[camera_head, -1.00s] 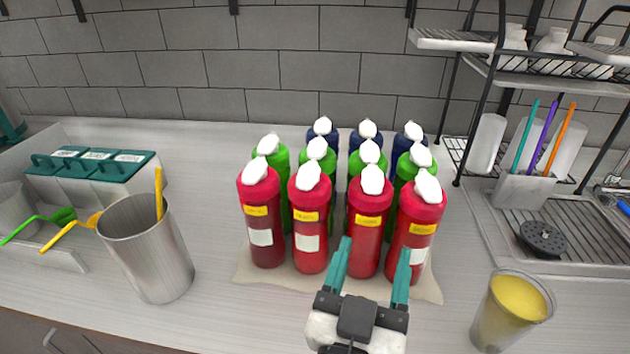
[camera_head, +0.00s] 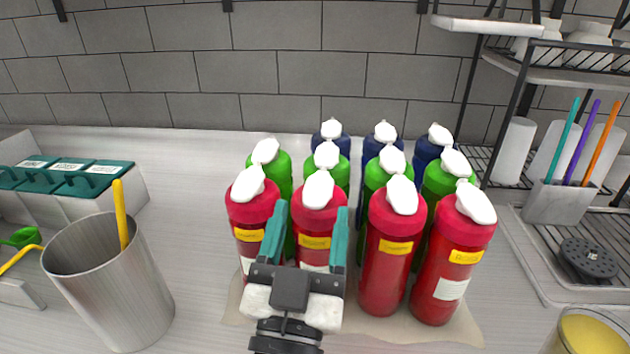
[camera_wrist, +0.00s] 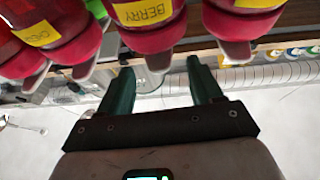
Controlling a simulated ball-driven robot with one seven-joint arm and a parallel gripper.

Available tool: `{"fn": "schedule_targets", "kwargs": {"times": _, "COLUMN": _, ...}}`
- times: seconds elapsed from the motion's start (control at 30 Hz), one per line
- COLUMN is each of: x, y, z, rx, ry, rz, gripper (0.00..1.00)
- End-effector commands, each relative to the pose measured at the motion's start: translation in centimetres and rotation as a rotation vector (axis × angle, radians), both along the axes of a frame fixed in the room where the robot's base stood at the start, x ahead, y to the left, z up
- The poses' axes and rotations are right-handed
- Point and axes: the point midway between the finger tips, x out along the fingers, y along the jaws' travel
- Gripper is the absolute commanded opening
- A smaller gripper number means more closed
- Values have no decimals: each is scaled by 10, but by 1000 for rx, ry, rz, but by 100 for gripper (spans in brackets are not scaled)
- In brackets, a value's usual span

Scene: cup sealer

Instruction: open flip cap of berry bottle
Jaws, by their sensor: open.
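Red bottles with yellow labels and white caps stand in the front row in the head view. My gripper (camera_head: 307,211) is open in front of the second red bottle from the left (camera_head: 318,222), its fingers on either side of the bottle in the picture. The white cap (camera_head: 318,189) of that bottle is above the fingertips and looks closed. In the wrist view, a bottle labelled BERRY (camera_wrist: 150,12) is just beyond my open gripper (camera_wrist: 160,68), roughly between the fingers, with nothing held. The lower part of the second bottle is hidden by my gripper.
Green bottles (camera_head: 438,182) and dark blue bottles (camera_head: 428,148) stand close behind the red ones. A metal cup (camera_head: 110,285) with a yellow stick is at left. A yellow-filled cup (camera_head: 590,335) is at lower right, and a dish rack (camera_head: 580,245) at right.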

Motion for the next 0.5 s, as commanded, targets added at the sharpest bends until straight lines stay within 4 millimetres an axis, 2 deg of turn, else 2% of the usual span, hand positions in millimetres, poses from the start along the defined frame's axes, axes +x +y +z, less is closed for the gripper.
{"fn": "schedule_targets", "kwargs": {"times": 0.03, "x": 9, "y": -1, "z": 7, "rx": 1, "ry": 0, "rz": -3, "gripper": 65}}
{"fn": "schedule_targets", "kwargs": {"times": 0.2, "x": 30, "y": -2, "z": 15, "rx": 0, "ry": 0, "rz": -1, "gripper": 65}}
{"fn": "schedule_targets", "kwargs": {"times": 0.5, "x": 42, "y": -4, "z": 17, "rx": 1, "ry": 1, "rz": 0, "gripper": 65}}
